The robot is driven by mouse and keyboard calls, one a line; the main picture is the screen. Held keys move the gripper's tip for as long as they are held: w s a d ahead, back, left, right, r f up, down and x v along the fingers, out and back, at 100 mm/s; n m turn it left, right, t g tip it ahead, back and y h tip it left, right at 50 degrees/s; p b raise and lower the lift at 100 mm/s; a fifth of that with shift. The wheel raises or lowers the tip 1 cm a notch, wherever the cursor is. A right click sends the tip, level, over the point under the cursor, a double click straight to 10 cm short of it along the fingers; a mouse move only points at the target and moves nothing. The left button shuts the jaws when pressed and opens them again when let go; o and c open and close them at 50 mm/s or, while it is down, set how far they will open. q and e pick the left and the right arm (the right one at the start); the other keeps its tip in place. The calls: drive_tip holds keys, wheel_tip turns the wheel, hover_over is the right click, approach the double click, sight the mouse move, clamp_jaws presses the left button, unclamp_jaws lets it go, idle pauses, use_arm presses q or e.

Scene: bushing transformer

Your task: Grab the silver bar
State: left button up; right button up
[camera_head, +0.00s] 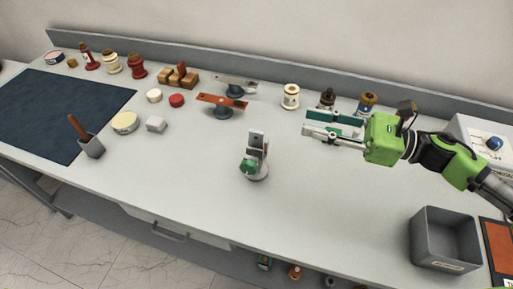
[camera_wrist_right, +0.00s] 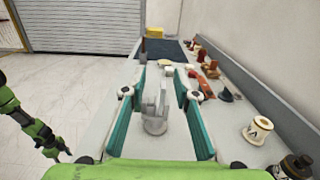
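An upright silver bar (camera_head: 258,138) stands in a small round holder with a green knob (camera_head: 249,166) at mid-table. It also shows in the right wrist view (camera_wrist_right: 161,103), between and beyond the fingers. A second, flat silver bar (camera_head: 232,80) lies on a dark round stand near the back. My right gripper (camera_head: 308,122) is open and empty, above the table to the right of the upright bar and apart from it. Its two teal-padded fingers (camera_wrist_right: 160,82) spread wide in the wrist view. My left gripper is not in the head view.
A copper-coloured bar (camera_head: 221,101) on a stand sits behind the upright bar. Spools (camera_head: 290,96) and insulators line the back. A grey bin (camera_head: 444,240) stands at the front right. The table front between holder and bin is clear.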

use_arm(q)
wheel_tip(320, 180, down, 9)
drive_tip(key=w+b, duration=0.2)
drive_tip(key=b, duration=0.5)
use_arm(e)
approach(256, 134)
drive_tip(key=p+x, duration=0.2)
drive_tip(key=x, duration=0.1)
drive_tip(key=p+x, duration=0.1)
drive_tip(key=x, duration=0.2)
drive_tip(key=p+x, duration=0.2)
drive_tip(key=x, duration=0.1)
drive_tip(key=shift+w+a+f+p, duration=0.1)
drive_tip(key=shift+w+f+p, duration=0.05)
drive_tip(key=shift+w+p, duration=0.2)
drive_tip(key=shift+w+a+f, duration=0.15)
drive_tip(key=shift+a, duration=0.25)
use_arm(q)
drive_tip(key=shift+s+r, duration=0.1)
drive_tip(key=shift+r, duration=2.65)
use_arm(e)
clamp_jaws()
